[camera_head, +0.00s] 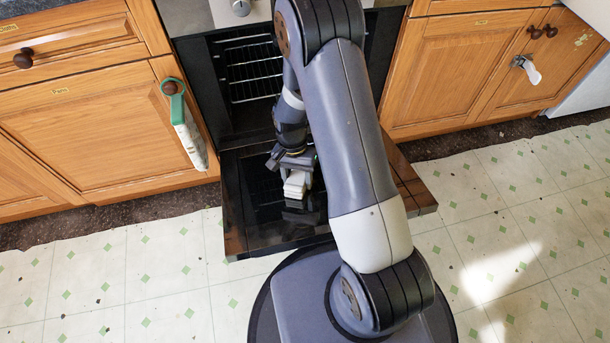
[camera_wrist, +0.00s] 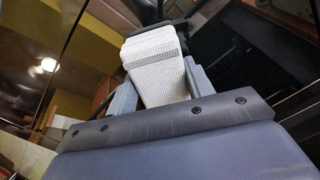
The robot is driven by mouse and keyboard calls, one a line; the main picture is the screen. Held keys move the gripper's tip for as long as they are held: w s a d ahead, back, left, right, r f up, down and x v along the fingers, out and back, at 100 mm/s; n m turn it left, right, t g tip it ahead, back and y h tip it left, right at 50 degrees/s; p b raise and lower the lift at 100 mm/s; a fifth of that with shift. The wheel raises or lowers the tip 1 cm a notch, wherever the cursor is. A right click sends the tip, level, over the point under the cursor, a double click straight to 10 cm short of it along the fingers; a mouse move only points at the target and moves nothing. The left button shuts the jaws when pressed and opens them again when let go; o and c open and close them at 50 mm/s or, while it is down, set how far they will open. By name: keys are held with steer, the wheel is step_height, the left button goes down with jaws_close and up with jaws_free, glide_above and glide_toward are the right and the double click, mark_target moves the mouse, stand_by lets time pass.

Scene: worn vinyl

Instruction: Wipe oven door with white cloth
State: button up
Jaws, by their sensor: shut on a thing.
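The oven door (camera_head: 245,212) is folded down and lies open, a dark glossy panel in front of the oven. My gripper (camera_head: 295,182) is over the middle of the door, shut on a folded white cloth (camera_head: 296,187). In the wrist view the cloth (camera_wrist: 155,70) shows a waffle weave and a grey stripe, between the two grey fingers of my gripper (camera_wrist: 155,88). The cloth is at or just above the door's surface; I cannot tell whether it touches. My arm hides part of the door's right side.
The oven cavity with its wire rack (camera_head: 252,70) stands open behind the door. Wooden cabinets flank it. A green-looped cloth (camera_head: 188,135) hangs from a left knob, and a white item (camera_head: 527,69) hangs on the right cabinet. The tiled floor (camera_head: 120,270) at left is clear.

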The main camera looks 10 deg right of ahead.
steer(key=shift+a, duration=1.1)
steer(key=shift+r, duration=0.1)
steer(key=shift+p+v, duration=2.55)
steer(key=shift+v, duration=0.9)
steer(key=shift+r, duration=0.1)
